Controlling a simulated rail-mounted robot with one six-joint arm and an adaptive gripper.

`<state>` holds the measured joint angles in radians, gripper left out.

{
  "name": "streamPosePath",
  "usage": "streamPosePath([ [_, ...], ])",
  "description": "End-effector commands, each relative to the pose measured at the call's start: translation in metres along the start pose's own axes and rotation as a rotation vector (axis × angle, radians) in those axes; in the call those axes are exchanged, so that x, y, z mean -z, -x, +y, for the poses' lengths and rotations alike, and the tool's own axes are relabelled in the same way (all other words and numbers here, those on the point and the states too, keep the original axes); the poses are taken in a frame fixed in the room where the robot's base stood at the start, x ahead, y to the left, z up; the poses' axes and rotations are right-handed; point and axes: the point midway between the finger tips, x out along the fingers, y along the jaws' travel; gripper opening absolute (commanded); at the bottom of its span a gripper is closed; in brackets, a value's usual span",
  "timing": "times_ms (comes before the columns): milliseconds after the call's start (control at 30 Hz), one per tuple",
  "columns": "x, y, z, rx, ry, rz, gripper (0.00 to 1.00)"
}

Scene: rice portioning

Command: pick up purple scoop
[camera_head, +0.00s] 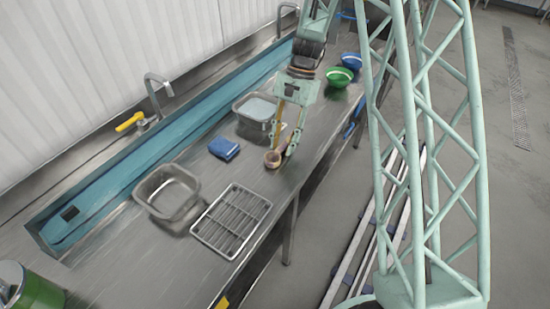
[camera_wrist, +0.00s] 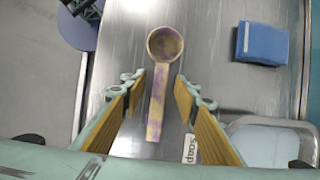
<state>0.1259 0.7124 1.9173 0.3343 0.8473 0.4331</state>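The purple scoop (camera_wrist: 157,98) lies on the steel counter in the wrist view, its round bowl pointing away and its handle towards me. It is tan with faded purple patches. My gripper (camera_wrist: 159,82) is open, with one finger on each side of the handle; neither finger appears to touch it. In the head view the scoop's bowl (camera_head: 272,158) shows on the counter by my fingertips (camera_head: 281,150), while its handle is mostly hidden behind the gripper.
A blue sponge (camera_wrist: 262,43) lies to the right of the scoop. The head view shows a wire rack (camera_head: 232,220), a grey basin (camera_head: 167,192), a green bowl (camera_head: 339,77) and a blue bowl (camera_head: 351,60).

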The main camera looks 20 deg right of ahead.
Motion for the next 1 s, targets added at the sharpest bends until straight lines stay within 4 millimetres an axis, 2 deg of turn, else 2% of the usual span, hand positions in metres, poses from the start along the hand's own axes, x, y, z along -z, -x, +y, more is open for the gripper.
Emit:
streamPosePath([
  [233,0.0,0.0001,0.0,0.0,0.0,0.0,0.28],
  [533,-0.0001,0.0001,0.0001,0.0,0.0,0.0,0.02],
  [1000,-0.0017,0.0042,-0.0001,0.0,0.0,0.0,0.01],
])
